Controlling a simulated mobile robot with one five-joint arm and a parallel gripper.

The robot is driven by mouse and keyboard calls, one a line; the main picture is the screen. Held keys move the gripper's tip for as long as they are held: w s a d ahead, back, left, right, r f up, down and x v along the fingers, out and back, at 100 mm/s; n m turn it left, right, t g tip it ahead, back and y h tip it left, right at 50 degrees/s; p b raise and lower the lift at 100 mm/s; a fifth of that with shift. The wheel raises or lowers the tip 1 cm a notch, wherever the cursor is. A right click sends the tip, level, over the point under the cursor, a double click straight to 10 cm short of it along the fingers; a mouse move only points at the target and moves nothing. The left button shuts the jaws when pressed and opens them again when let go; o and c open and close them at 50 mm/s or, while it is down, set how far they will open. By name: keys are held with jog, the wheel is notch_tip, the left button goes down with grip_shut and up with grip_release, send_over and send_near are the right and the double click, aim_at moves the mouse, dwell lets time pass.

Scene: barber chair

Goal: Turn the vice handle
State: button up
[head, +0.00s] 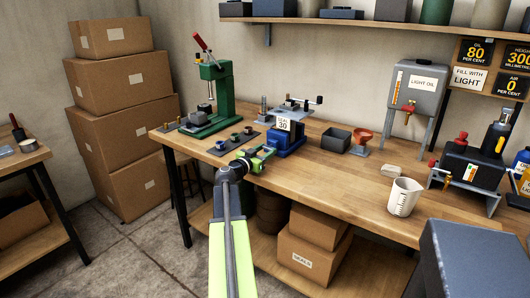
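The vice (287,143) has a blue base and grey upper parts, and stands on the wooden bench near its left half. A thin bar with a dark knob (318,100) sticks out at its upper right and looks like the vice handle. A white card reading 30 is on the vice's front. My gripper (264,158), green and black, is in front of the vice's lower left, apart from the handle. Its two green fingertips look spread, with nothing seen between them. The small size hides finer detail of the fingers.
A green press (215,95) with a red lever stands left of the vice. The bench's front middle is clear.

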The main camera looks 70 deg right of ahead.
jog(key=c, duration=0.6)
jog(key=shift+n, duration=0.7)
jog(key=o, duration=1.4)
jog(key=shift+c, duration=0.2)
jog(key=shift+w+a, duration=0.1)
jog(key=shift+a, duration=0.3)
jog(key=v, duration=1.6)
jog(key=shift+a, duration=0.3)
